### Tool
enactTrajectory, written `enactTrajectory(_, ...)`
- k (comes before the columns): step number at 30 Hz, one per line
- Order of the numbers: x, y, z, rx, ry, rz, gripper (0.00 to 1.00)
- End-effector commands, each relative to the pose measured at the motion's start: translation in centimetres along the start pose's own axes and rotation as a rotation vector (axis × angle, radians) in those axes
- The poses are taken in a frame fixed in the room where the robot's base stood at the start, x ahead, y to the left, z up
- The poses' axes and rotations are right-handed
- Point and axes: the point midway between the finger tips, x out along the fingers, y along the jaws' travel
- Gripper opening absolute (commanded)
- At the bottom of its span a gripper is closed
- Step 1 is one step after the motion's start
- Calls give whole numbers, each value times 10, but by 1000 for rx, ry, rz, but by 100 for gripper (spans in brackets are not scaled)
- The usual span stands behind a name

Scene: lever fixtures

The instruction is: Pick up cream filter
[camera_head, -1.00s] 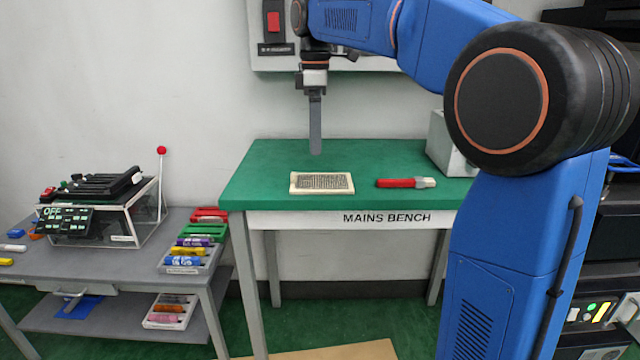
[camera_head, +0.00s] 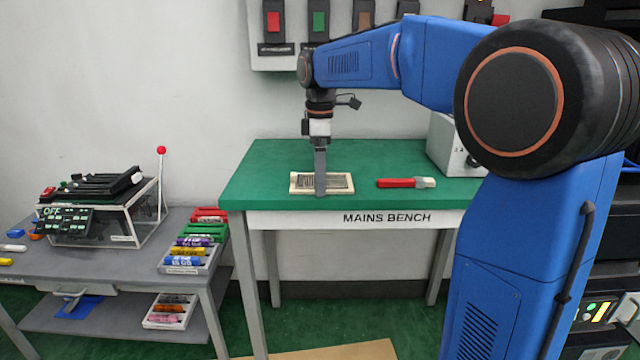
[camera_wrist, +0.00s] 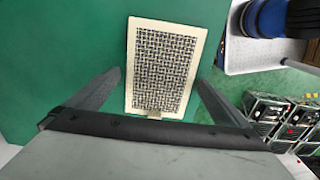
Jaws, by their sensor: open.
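The cream filter (camera_head: 343,182) lies flat on the green bench top, a cream frame around a dark mesh. In the head view my gripper (camera_head: 320,190) points straight down in front of it and hides part of its middle. In the wrist view the filter (camera_wrist: 163,68) lies ahead, with a small tab at its near edge. My gripper (camera_wrist: 160,88) is open there, one finger to each side of the filter's near end. Nothing is held. I cannot tell the exact height of the fingertips above the bench.
The green mains bench (camera_head: 270,160) also bears a red-handled tool (camera_head: 400,183) to the filter's right and a grey box (camera_head: 450,150) at the back right. A wall panel with switches (camera_head: 320,30) hangs behind. A grey side table (camera_head: 120,270) stands at the left.

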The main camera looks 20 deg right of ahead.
Motion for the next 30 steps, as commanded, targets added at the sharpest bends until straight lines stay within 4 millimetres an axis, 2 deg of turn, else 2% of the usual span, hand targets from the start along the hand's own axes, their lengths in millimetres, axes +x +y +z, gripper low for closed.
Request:
enactTrajectory(6,1,0,0,0,0,0,100)
enactTrajectory(8,1,0,0,0,0,0,88)
enactTrajectory(11,1,0,0,0,0,0,64)
enactTrajectory(12,1,0,0,0,0,0,63)
enactTrajectory(22,-5,0,0,0,1,2,63)
enactTrajectory(26,-22,1,0,0,1,3,63)
enactTrajectory(30,-48,0,0,0,1,2,63)
